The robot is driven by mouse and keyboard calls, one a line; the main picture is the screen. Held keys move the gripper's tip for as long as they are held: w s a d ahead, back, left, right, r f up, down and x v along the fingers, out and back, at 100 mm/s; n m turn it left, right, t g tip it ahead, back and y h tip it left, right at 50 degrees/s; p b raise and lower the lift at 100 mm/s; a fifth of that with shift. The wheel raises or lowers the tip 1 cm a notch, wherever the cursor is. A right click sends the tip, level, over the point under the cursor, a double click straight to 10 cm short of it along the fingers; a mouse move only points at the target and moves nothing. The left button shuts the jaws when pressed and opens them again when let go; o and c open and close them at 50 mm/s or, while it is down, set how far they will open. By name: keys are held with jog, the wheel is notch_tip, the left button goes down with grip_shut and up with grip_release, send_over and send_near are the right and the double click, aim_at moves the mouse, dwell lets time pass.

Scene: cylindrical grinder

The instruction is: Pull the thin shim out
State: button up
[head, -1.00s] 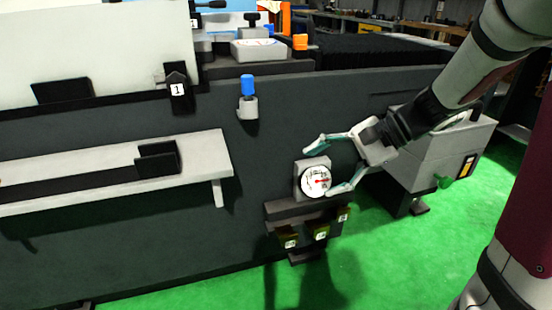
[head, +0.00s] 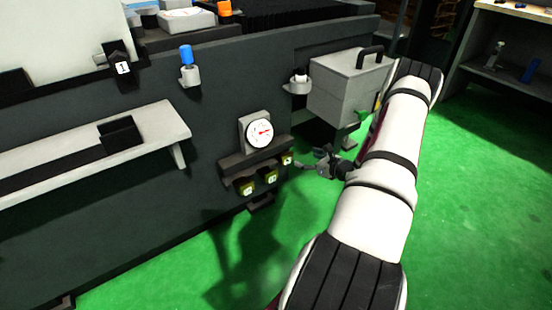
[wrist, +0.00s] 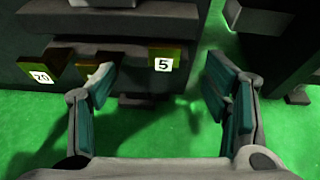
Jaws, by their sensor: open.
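Several small olive-yellow shims with white number tags stick out from a dark rack (head: 232,165) on the machine's front. The shim tagged 5 (wrist: 175,57) is rightmost in the wrist view, and I take it as the thin one; it is also the rightmost in the head view (head: 287,160). The shim tagged 20 (wrist: 42,69) is at the left. A middle shim (wrist: 88,55) is partly hidden by my left finger. My gripper (head: 314,163) is open and empty, just right of the rack. In the wrist view the 5 shim lies between its fingers, beyond the tips.
A round dial gauge (head: 258,133) stands above the rack. A grey box (head: 345,88) with a black handle is behind my arm at the right. A grey shelf (head: 70,157) runs along the machine at the left. The green floor is open below.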

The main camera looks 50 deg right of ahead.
aim_at(288, 155)
jog(key=shift+m, duration=0.4)
jog(key=b+x, duration=0.1)
jog(key=x, duration=0.3)
jog(key=f+b+x, duration=0.1)
jog(key=b+x, duration=0.1)
jog(key=x, duration=0.3)
jog(key=s+f+b+x, duration=0.1)
jog(key=b+x, duration=0.1)
jog(key=x, duration=0.2)
jog(key=shift+w+d+f, duration=0.15)
jog(key=shift+w+d, duration=0.15)
jog(key=shift+d, duration=0.05)
grip_shut()
jog(key=s+p, duration=0.1)
jog(key=s, duration=0.1)
jog(key=s+a+p, duration=0.1)
jog(key=s, duration=0.2)
jog(key=shift+s+a, duration=0.15)
jog(key=shift+s, duration=0.05)
grip_release()
jog(key=shift+s, duration=0.1)
